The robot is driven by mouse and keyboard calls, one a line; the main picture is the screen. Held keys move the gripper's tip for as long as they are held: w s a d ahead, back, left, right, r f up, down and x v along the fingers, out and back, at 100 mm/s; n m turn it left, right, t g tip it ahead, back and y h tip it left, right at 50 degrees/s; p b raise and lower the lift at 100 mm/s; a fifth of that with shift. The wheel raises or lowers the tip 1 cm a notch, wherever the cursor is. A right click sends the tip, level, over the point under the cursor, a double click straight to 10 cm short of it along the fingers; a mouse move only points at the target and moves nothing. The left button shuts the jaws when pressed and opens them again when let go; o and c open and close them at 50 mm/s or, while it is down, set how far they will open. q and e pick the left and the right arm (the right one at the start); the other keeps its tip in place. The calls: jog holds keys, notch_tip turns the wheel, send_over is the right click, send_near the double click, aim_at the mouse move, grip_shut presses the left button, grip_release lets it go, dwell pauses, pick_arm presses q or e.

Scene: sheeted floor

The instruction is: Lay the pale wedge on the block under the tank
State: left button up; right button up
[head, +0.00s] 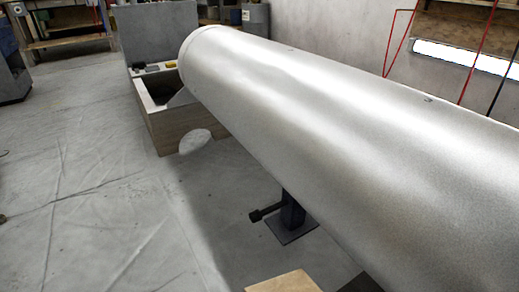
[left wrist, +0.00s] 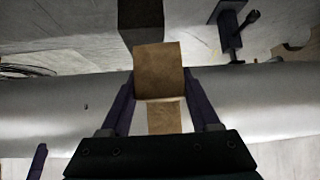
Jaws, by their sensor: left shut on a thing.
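The tank (head: 350,130) is a large silver cylinder lying across the head view; it also spans the left wrist view (left wrist: 265,100). My left gripper (left wrist: 161,76) is shut on the pale wedge (left wrist: 158,62), a tan wooden piece between its two dark fingers. A block (left wrist: 140,12) with a brown face and a dark side shows beyond the wedge, by the tank's edge. The wedge appears apart from it, but the gap is hard to judge. A flat tan piece (head: 284,283) is cut off at the head view's bottom edge; I cannot tell whether it is wedge or block. My right gripper is not in view.
A dark stand (head: 292,222) with a side knob stands on a plate under the tank; it also shows in the left wrist view (left wrist: 230,35). A wooden cradle box (head: 175,135) with a round cutout is at the tank's far end.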

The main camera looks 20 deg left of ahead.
pick_arm(q)
jog(key=s+d+f+b, duration=0.1)
jog(key=s+f+b, duration=0.1)
jog(key=f+b, duration=0.5)
jog(key=s+d+f+b, duration=0.2)
jog(key=f+b, duration=0.2)
jog(key=f, duration=0.5)
jog(key=shift+m+h, duration=0.3)
jog(key=shift+m, duration=0.1)
jog(key=shift+w+d+f+b, duration=0.45)
jog(key=shift+w+d+b, duration=1.85)
jog(key=shift+w, duration=1.2)
jog(key=shift+w+d+f+b, duration=0.5)
jog(key=shift+w+d+b, duration=1.8)
jog(key=shift+w, duration=1.25)
jog(key=shift+w+d+f+b, duration=0.45)
jog(key=shift+w+d+b, duration=1.4)
jog(key=shift+w+d, duration=1.3)
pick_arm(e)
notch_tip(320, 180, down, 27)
pick_arm(q)
jog(key=shift+w+a, duration=0.35)
jog(key=shift+a, duration=0.05)
jog(key=o, duration=1.5)
jog(key=shift+s+f, duration=0.1)
